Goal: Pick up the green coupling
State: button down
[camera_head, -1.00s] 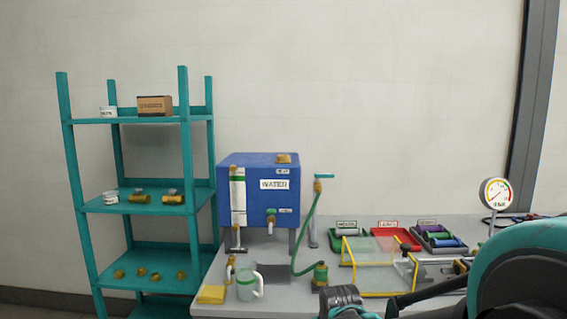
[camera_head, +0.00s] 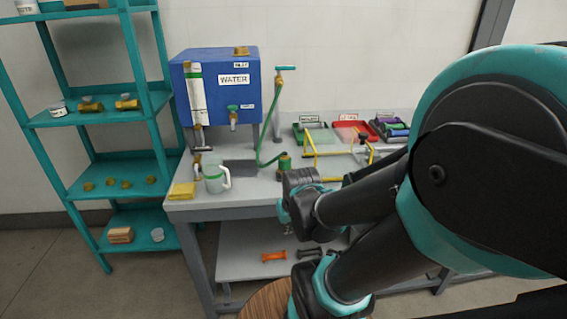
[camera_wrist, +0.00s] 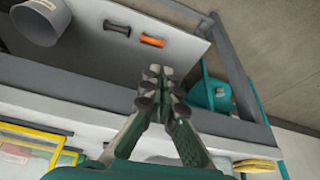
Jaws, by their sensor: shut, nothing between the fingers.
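No single object can be surely told as the green coupling. Small coloured cylinders, one of them greenish, lie in the dark tray (camera_head: 392,137) at the back right of the bench in the head view, too small to tell apart. My gripper (camera_wrist: 158,73) is shut and empty in the wrist view, in front of the bench's front edge. In the head view its fingers are hidden by my arm. An orange dumbbell-shaped piece (camera_head: 273,256) and a dark one (camera_head: 309,252) lie on the lower shelf; both show in the wrist view too.
The bench (camera_head: 245,195) holds a blue water tank (camera_head: 215,85), a jug (camera_head: 214,177), a yellow sponge (camera_head: 182,190), a hose fitting (camera_head: 284,163) and a yellow frame (camera_head: 312,147). A red tray (camera_head: 342,129) stands behind the frame. A teal rack (camera_head: 150,75) is left.

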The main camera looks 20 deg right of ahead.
aim_at(284, 152)
dwell(0.4)
jog(key=c, duration=1.9)
grip_release()
jog(key=shift+w+r, duration=0.2)
jog(key=shift+w, duration=0.05)
jog(key=shift+c, duration=0.2)
jog(key=o, duration=1.1)
jog(key=w+r+m, duration=0.3)
jog(key=w, duration=0.1)
jog(key=w+d+r+m+g, duration=0.1)
jog(key=w+r+m, duration=0.2)
jog(key=w+r, duration=0.1)
jog(key=w+d+r+m, duration=0.1)
jog(key=w+r+m, duration=0.2)
jog(key=m, duration=0.1)
jog(key=shift+w+r+g, duration=0.4)
jog(key=w+d+r+m+g, duration=0.2)
jog(key=w+d+r+m, duration=0.1)
jog(key=w+r+m, duration=0.85)
jog(key=shift+m, duration=0.35)
jog(key=f, duration=0.3)
jog(key=s+f, duration=0.1)
jog(key=f, duration=0.5)
jog(key=shift+s+f, duration=0.3)
jog(key=shift+f, duration=0.1)
jog(key=shift+w+d+f, duration=0.1)
jog(key=shift+d+f, duration=0.05)
jog(key=shift+f, duration=1.2)
jog(key=shift+d+f, duration=0.15)
jog(key=shift+f, duration=1.15)
